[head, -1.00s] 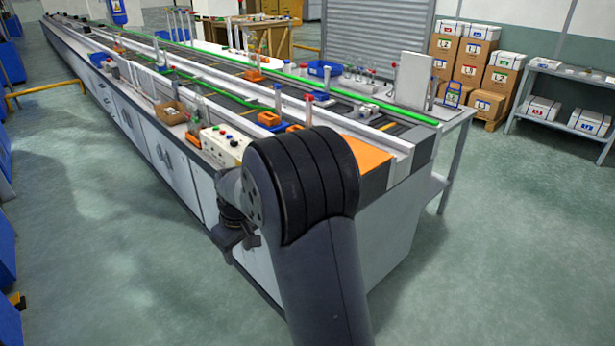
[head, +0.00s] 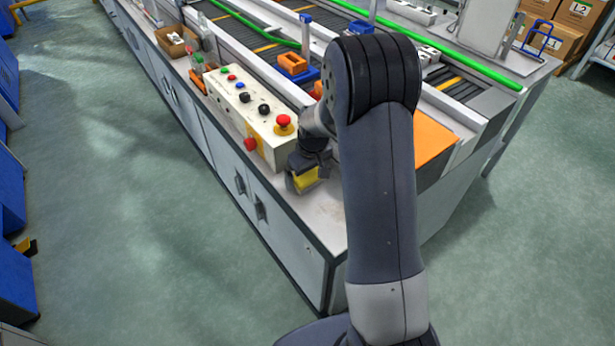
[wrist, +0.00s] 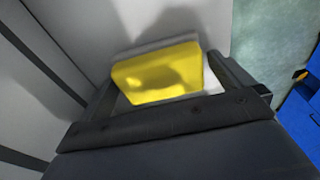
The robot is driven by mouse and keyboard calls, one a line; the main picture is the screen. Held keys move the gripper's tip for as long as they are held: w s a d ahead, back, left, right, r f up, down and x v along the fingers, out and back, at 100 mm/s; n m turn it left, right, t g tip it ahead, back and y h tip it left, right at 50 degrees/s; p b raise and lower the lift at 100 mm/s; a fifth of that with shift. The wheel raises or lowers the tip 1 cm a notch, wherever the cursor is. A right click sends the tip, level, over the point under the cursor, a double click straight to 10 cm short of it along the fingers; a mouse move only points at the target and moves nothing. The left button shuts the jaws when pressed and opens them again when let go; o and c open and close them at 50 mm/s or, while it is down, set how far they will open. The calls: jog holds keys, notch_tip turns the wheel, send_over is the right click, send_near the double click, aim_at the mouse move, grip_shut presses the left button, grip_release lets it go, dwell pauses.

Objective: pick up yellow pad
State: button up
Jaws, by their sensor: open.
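The yellow pad (head: 305,179) lies on the pale bench top near its front edge, beside the control box. My gripper (head: 300,168) is right at the pad, and part of the pad is hidden behind it. In the wrist view the yellow pad (wrist: 158,76) has a grey layer along its far side. My open gripper (wrist: 160,82) has one finger to each side of the pad there. A gap shows at the left finger; whether the right finger touches the pad I cannot tell.
A cream control box (head: 248,110) with coloured buttons and a red emergency knob stands just left of my gripper. An orange plate (head: 433,140) lies to the right, behind my arm. Bare bench top (head: 325,215) lies in front of the pad.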

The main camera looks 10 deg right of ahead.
jog(key=shift+f, duration=0.1)
jog(key=c, duration=0.8)
notch_tip(320, 180, up, 10)
jog(key=shift+r, duration=0.1)
dwell(0.4)
jog(key=o, duration=0.4)
jog(key=c, duration=0.3)
